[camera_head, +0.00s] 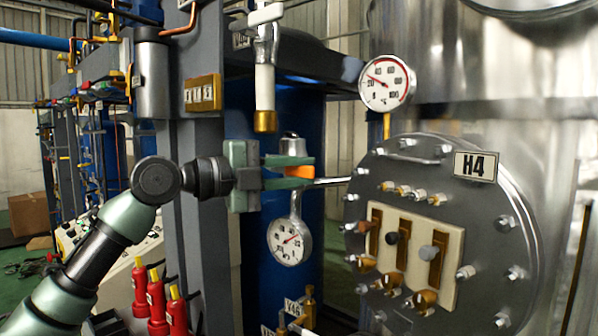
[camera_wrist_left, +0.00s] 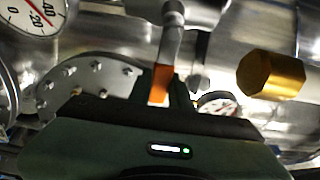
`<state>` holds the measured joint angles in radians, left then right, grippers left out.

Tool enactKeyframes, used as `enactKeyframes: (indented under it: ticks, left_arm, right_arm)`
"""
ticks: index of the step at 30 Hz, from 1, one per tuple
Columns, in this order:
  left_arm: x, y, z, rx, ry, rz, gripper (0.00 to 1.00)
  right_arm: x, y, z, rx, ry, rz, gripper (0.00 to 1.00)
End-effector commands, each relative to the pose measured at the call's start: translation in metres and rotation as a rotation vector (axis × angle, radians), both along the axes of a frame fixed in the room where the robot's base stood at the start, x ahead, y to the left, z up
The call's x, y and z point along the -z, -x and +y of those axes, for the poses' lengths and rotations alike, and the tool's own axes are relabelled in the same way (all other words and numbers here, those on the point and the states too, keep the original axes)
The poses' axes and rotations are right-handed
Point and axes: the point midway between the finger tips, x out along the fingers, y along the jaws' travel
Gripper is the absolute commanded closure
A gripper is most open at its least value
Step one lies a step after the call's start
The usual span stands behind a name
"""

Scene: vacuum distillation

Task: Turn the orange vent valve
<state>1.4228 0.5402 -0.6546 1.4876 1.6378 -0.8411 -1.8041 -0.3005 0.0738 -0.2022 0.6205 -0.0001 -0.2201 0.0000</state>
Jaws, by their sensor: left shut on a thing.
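The orange vent valve (camera_head: 299,171) shows as a small orange piece at the fingertips of my left gripper (camera_head: 290,172). The gripper comes in from the left, and its fingers are shut on the valve. In the left wrist view the orange valve (camera_wrist_left: 161,82) sits between the dark fingers, below a grey metal pipe (camera_wrist_left: 171,40). The fingers hide part of the valve. A thin metal rod (camera_head: 332,181) runs right from the valve area toward the round flange. My right gripper is in neither view.
A round gauge (camera_head: 290,242) hangs just below the gripper, and another gauge (camera_head: 387,83) stands upper right. The bolted H4 flange (camera_head: 405,160) is close on the right. A brass-tipped white fitting (camera_head: 265,85) hangs above. Red cylinders (camera_head: 157,300) stand lower left.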

Motion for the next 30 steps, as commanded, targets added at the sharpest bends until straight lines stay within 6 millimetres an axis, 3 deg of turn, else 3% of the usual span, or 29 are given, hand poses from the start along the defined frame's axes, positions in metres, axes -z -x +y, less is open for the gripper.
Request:
enactKeyframes:
  ticks: [30]
  left_arm:
    - [0.0019, 0.0010, -0.0024, 0.006, -0.002, 0.005, 1.00]
  right_arm:
    - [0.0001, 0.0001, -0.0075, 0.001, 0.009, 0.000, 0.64]
